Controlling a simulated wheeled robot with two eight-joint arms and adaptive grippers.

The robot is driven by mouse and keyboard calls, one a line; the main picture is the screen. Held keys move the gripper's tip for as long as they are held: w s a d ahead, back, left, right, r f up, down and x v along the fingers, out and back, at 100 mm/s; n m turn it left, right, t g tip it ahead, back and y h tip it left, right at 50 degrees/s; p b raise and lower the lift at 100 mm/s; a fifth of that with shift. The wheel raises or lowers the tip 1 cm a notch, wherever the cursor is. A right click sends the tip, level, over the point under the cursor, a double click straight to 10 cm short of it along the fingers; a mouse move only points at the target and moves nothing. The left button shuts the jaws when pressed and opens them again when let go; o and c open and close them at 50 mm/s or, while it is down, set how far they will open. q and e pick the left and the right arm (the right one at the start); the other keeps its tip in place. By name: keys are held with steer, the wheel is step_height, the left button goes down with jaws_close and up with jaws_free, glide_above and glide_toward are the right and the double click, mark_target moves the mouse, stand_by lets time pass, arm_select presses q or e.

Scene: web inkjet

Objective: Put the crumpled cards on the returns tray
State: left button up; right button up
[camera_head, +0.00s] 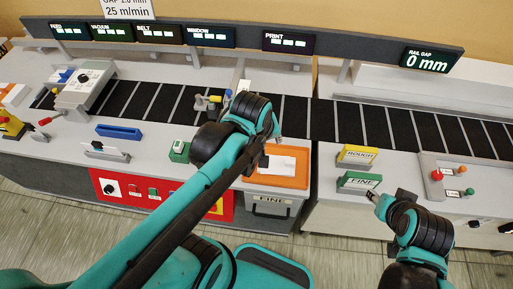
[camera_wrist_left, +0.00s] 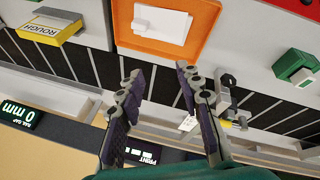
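An orange tray (camera_head: 300,180) lies on the bench right of my left wrist. White cards (camera_head: 276,165) lie in it; they also show in the left wrist view (camera_wrist_left: 160,22), looking mostly flat, with a small pale block on their edge. I cannot tell from its markings whether this is the returns tray. My left gripper (camera_wrist_left: 158,80) is open, with nothing between its fingers, beside the tray's edge. In the head view my left forearm and wrist partly cover it. My right gripper (camera_head: 378,197) is by the green FINE block (camera_head: 358,181); its fingers are too small to read.
A dark slatted conveyor (camera_head: 320,120) runs behind the tray. A yellow ROUGH block (camera_head: 357,155) stands behind the FINE block. A small device with yellow and blue parts (camera_head: 212,100) stands left of my left wrist. A red-knobbed panel (camera_head: 450,175) is at the right.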

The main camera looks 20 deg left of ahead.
arm_select(q)
steer(key=shift+s+a+r+m+t, duration=0.1)
steer(key=shift+s+a+m+t, duration=0.45)
steer(key=shift+m, duration=0.8)
steer(key=shift+s+a+r+m+t, duration=0.15)
steer(key=shift+s+m+t, duration=0.25)
steer(key=shift+s+m, duration=0.7)
steer(key=shift+s+a+r+m+t, duration=0.1)
steer(key=shift+s+a+m+t, duration=0.35)
steer(key=shift+m, duration=1.1)
